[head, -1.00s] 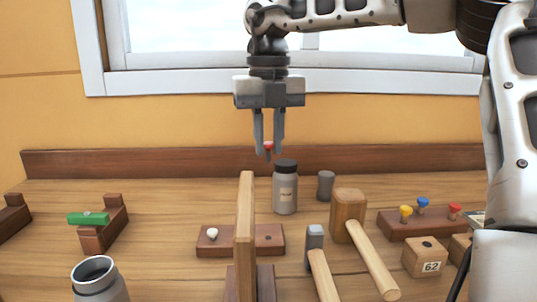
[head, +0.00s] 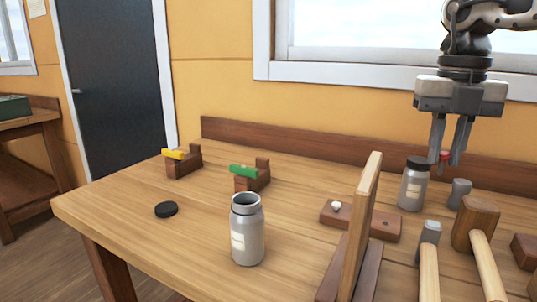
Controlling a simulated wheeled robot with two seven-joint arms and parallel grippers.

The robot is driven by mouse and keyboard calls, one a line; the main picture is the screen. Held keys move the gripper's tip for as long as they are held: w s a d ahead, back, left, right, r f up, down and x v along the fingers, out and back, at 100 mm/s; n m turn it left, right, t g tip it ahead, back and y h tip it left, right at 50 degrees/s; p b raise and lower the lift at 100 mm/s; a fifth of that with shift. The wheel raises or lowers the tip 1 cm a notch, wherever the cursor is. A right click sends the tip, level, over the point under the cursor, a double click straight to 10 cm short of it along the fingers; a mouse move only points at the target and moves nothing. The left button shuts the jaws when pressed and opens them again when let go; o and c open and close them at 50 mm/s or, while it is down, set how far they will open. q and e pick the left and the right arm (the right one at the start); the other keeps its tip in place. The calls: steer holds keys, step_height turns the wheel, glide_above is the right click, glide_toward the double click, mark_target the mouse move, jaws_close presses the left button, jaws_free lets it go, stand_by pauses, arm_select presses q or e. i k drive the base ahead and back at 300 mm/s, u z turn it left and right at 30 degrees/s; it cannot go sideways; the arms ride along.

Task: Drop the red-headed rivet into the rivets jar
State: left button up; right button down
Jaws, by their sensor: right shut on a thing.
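My right gripper (head: 446,161) is shut on the red-headed rivet (head: 444,155), held in the air above the back of the workbench. A second grey jar (head: 247,240) stands upright and open at the front middle of the bench. Both jars have pale labels that I cannot read, so I cannot tell which is the rivets jar. A black lid (head: 166,209) lies flat on the bench left of the open jar. My left gripper is not in view.
An upright wooden board (head: 361,225) stands between the open jar and my right gripper. Behind it is a dark block (head: 381,229) with a white-headed rivet (head: 336,206). A mallet (head: 475,222) and hammer (head: 429,232) are at right. Bench around the open jar is clear.

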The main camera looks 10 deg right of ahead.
mark_target(254, 257)
steer(key=k, duration=0.65)
steer(key=z, duration=1.15)
steer(key=i, duration=0.75)
steer(key=u, duration=2.65)
